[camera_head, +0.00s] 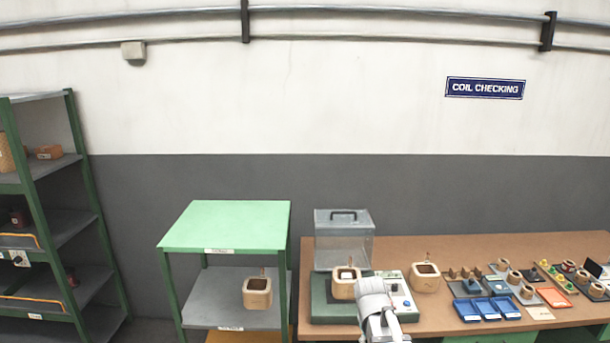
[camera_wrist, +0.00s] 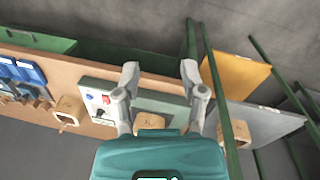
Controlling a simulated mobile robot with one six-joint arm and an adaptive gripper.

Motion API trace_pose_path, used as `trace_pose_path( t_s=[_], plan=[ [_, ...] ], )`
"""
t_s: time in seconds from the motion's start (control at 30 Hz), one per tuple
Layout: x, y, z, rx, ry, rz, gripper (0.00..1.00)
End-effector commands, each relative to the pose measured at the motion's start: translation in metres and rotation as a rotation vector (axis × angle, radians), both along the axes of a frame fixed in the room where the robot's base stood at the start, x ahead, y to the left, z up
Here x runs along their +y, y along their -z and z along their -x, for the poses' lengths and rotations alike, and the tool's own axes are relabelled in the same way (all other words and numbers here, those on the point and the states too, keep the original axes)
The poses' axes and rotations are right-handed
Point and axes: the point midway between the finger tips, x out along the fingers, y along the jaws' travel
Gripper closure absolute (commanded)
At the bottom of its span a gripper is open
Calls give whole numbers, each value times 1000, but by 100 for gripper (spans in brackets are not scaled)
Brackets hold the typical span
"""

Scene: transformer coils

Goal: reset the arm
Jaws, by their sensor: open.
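My gripper (camera_wrist: 160,72) is open in the wrist view, its two grey fingers spread wide with nothing between the tips. The teal gripper body fills the bottom of that view. In the head view my arm (camera_head: 375,305) stands in front of the bench, and its fingers cannot be made out there. A wooden coil (camera_head: 345,287) sits on the green tester (camera_head: 335,312). In the wrist view it shows beyond the gripper (camera_wrist: 150,120), partly hidden by the gripper body.
A second coil (camera_head: 425,278) stands on the brown bench (camera_head: 450,250), right of the tester. A third (camera_head: 257,293) is on the lower shelf of the green-topped cart (camera_head: 225,222). A clear cover (camera_head: 344,240) stands behind the tester. Trays (camera_head: 488,309) and small parts crowd the bench's right side.

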Motion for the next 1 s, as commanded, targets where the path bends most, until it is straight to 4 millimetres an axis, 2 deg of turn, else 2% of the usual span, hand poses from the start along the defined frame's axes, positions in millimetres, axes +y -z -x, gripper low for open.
trace_pose_path(
  t_s=[0.03, 0.1, 0.2, 0.3, 1.0],
  plan=[
    [2, 10, 29, -3, 47, -26, 46],
    [5, 15, 50, -6, 108, -59, 46],
    [9, 20, 71, -7, 175, -93, 46],
    [11, 22, 81, -7, 213, -114, 46],
    [12, 21, 83, -7, 227, -121, 46]
  ],
)
